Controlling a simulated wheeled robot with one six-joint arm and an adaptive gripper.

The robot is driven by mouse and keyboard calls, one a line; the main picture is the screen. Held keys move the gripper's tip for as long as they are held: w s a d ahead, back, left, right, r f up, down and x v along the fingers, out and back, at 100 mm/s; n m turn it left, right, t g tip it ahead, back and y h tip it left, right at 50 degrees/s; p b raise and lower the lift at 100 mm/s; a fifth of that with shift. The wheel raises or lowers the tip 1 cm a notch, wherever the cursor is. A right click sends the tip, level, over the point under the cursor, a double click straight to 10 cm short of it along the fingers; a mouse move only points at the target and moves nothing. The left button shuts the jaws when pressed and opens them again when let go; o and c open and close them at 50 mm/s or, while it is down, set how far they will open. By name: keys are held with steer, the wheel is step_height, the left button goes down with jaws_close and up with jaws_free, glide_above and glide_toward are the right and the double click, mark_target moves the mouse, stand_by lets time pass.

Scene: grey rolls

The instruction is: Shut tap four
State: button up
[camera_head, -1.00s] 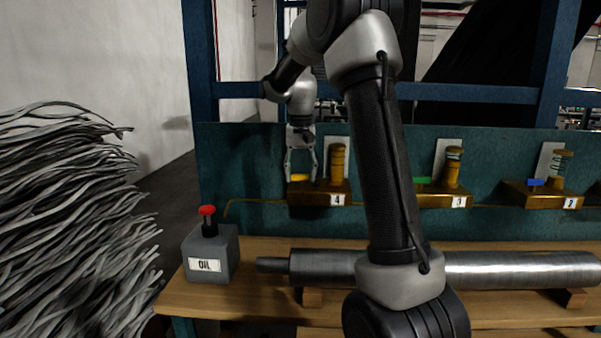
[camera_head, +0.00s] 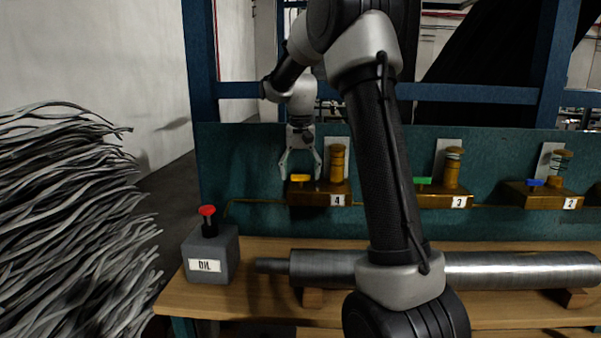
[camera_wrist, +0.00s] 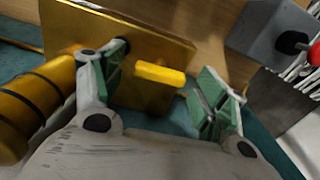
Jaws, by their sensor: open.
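Tap four is a brass block (camera_head: 322,198) with a "4" label and a yellow handle (camera_head: 299,177), on the green panel left of my forearm. The handle lies crosswise along the block's long side in the head view. My gripper (camera_head: 300,174) is open just above and around the handle, pointing down. In the wrist view, the yellow handle (camera_wrist: 160,74) shows between the two green-padded fingertips (camera_wrist: 163,83), apart from both. The brass block (camera_wrist: 150,45) lies beyond it.
A brass cylinder (camera_head: 337,162) stands on tap four's block, close to my right finger. Tap three (camera_head: 450,198) with a green handle and tap two (camera_head: 545,199) with a blue handle are to the right. A grey oil box (camera_head: 211,255) with a red knob and a steel roll (camera_head: 330,268) are below.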

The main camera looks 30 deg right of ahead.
step_height(320, 180, up, 12)
stand_by(0.5)
stand_by(0.3)
steer(key=n, duration=0.2)
glide_above(301, 175)
step_height(301, 175, down, 4)
steer(key=shift+s+f, duration=0.1)
steer(key=shift+f, duration=0.1)
steer(key=s+a+f+n+t, duration=0.1)
steer(key=s+a, duration=0.1)
steer(key=s, duration=0.8)
steer(key=s+a+f+n+t, duration=0.1)
steer(key=s+a+f+t, duration=0.1)
steer(key=s, duration=0.8)
steer(key=s+a+f+n+t, duration=0.1)
steer(key=s+a+n, duration=0.1)
steer(key=s, duration=0.8)
steer(key=shift+s+a+f, duration=0.35)
steer(key=shift+a+f, duration=0.05)
steer(key=shift+a, duration=0.3)
